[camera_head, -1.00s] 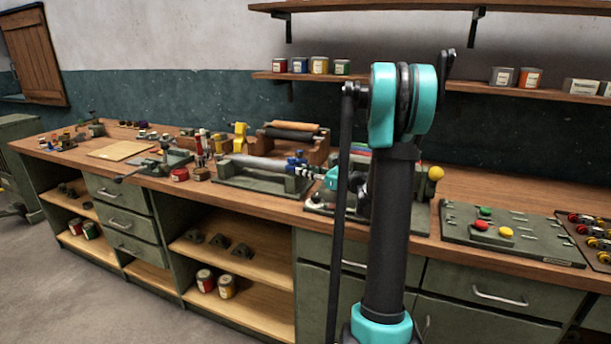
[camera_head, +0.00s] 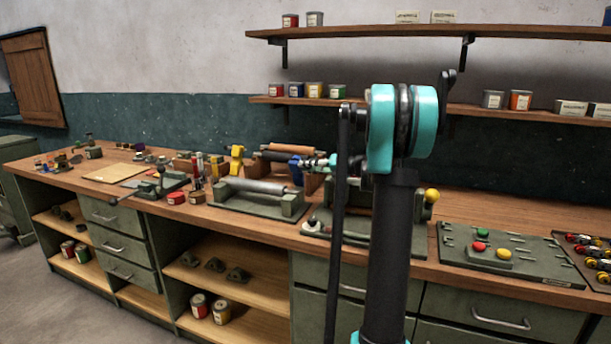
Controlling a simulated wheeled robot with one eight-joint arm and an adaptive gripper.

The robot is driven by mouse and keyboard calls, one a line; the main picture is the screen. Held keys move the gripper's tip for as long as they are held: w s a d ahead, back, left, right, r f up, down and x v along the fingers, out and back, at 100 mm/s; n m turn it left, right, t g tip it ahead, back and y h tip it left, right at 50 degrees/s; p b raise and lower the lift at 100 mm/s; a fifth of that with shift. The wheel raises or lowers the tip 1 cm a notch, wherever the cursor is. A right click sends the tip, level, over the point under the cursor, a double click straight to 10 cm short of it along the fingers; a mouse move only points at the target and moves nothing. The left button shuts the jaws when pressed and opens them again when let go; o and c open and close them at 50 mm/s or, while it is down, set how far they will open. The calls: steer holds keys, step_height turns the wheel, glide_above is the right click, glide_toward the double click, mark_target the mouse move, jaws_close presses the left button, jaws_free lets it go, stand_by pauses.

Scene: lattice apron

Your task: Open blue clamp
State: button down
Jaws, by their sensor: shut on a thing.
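The blue clamp (camera_head: 288,148) is in the head view, behind the right end of the green stand with the grey roller (camera_head: 252,186). The fingertips are small and dark here, so the exact grip is unclear. Whether the clamp's lower part touches a base is hidden. My arm's dark post and teal joint cover the area to the right.
A yellow clamp (camera_head: 237,158) stands behind the roller's left end. A wooden rack (camera_head: 310,184) is behind the roller. A green panel with coloured knobs (camera_head: 507,272) lies to the right. Shelves (camera_head: 380,105) with tins hang above. Bench top is bare between the panel and wall.

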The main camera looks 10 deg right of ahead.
steer(key=shift+w+d+r+m+g+y, duration=0.1)
steer(key=shift+w+d+r+m+g, duration=0.1)
steer(key=shift+w+d+m, duration=0.45)
steer(key=shift+w+d+r+m+g+y, duration=0.1)
steer(key=shift+w+d+r+m+g, duration=0.2)
steer(key=shift+w+m, duration=0.55)
steer(key=shift+w+d+r+m+g+y, duration=0.1)
steer(key=shift+w+d+m, duration=0.5)
steer(key=shift+m, duration=0.2)
steer(key=shift+w, duration=0.1)
steer(key=c, duration=1.3)
jaws_free()
steer(key=shift+c, duration=0.2)
steer(key=v, duration=1.2)
